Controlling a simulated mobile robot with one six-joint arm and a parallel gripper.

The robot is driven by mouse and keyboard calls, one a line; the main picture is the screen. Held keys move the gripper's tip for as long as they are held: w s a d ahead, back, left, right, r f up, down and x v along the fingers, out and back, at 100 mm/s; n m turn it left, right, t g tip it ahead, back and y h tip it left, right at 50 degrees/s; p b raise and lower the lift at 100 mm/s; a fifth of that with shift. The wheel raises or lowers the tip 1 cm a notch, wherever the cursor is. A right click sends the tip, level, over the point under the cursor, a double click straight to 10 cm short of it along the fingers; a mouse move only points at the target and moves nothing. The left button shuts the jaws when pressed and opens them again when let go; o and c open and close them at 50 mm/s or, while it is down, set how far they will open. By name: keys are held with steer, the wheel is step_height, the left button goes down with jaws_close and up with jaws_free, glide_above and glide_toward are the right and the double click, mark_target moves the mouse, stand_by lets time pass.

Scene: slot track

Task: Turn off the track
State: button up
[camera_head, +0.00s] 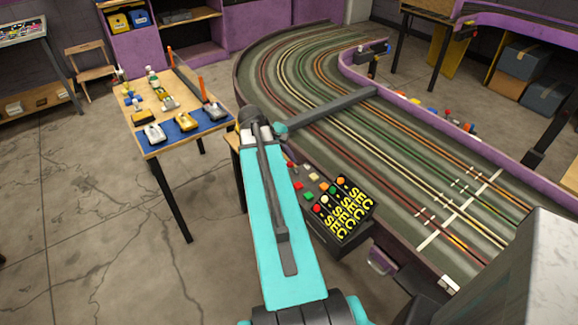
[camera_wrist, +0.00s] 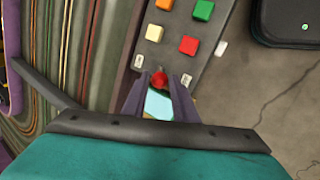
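The track's control panel (camera_head: 322,196) stands at the track's near edge, with colored square buttons and yellow "SEC" displays. It also fills the top of the wrist view (camera_wrist: 172,58), with orange, yellow, green (camera_wrist: 153,33) and red (camera_wrist: 188,45) square buttons. A round red knob (camera_wrist: 159,79) shows lower on the panel, between two small white labels. My gripper (camera_wrist: 158,85) is open, its two fingers on either side of the knob with gaps showing. I cannot tell how deep the fingertips reach. In the head view my arm hides the gripper and knob.
The slot track (camera_head: 340,62) curves behind the panel. A grey bar (camera_head: 330,110) crosses over it beside my wrist. A table with model cars (camera_head: 187,121) stands left. A black case (camera_wrist: 290,22) is at the wrist view's top right. Open floor lies front left.

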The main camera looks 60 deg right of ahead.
steer(key=b+v, duration=0.1)
steer(key=v, duration=1)
steer(key=shift+w, duration=0.25)
steer(key=shift+f, duration=0.15)
steer(key=w+a+f+n+g+y, duration=0.15)
steer(key=a+f+n, duration=0.35)
steer(key=a+f, duration=1.75)
steer(key=s+a+f+m+g+y, duration=0.1)
steer(key=s+a+f, duration=0.7)
steer(key=a+f, duration=0.2)
steer(key=s+a+f+m+y, duration=0.2)
steer(key=s+a+f, duration=0.7)
steer(key=f, duration=0.6)
steer(key=shift+a+g, duration=0.35)
steer(key=shift+a, duration=0.6)
steer(key=shift+a+f, duration=0.1)
